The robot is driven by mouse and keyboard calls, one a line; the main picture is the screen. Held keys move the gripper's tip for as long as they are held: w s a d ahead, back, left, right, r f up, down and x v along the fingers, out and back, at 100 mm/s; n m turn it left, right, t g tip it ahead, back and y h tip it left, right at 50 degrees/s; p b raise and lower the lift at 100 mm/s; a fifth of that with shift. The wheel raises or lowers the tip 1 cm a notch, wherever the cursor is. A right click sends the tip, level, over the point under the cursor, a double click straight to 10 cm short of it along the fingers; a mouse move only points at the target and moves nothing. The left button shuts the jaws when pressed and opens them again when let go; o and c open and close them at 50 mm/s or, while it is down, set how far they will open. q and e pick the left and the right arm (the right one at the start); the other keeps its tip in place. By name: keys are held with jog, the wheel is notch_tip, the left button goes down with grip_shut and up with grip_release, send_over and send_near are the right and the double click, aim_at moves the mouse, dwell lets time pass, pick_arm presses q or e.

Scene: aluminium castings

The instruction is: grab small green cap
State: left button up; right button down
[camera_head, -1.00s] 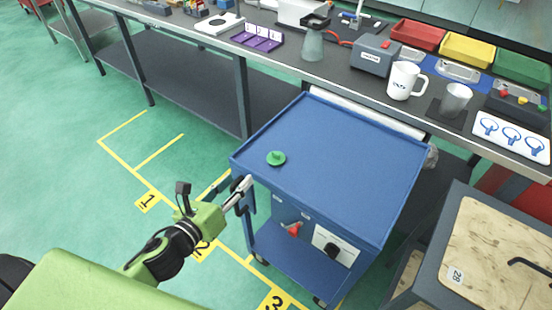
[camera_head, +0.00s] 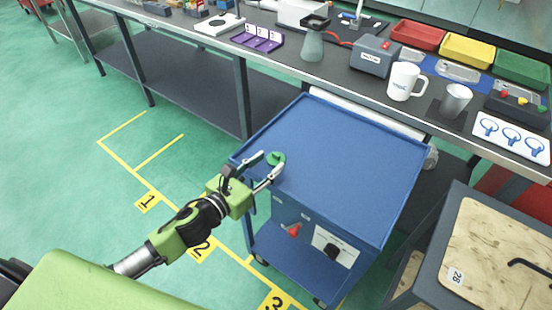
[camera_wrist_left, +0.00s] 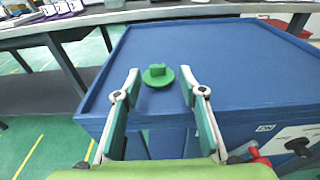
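The small green cap (camera_head: 276,158) lies on the blue cart's top (camera_head: 340,175), near its left edge. It is a flat disc with a raised knob. My left gripper (camera_head: 268,168) is open, with its fingertips reaching over the cart's near left edge towards the cap. In the left wrist view the cap (camera_wrist_left: 158,75) shows between and just beyond the two spread fingertips (camera_wrist_left: 160,80). Nothing is between the fingers' inner pads, and I cannot tell whether a tip touches the cap. My right gripper is not in view.
The rest of the cart top is bare, with a raised rim. Behind it stands a long workbench with a white mug (camera_head: 404,82), a metal cup (camera_head: 456,99) and coloured bins (camera_head: 467,50). A wooden-topped box (camera_head: 500,250) stands at the right.

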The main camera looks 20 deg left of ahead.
aim_at(275, 156)
pick_arm(q)
jog(key=b+x, duration=0.1)
jog(key=x, duration=0.4)
jog(key=shift+w+a+r, duration=0.1)
jog(key=shift+w+a, duration=0.05)
jog(key=shift+w, duration=0.05)
jog(key=c, duration=0.8)
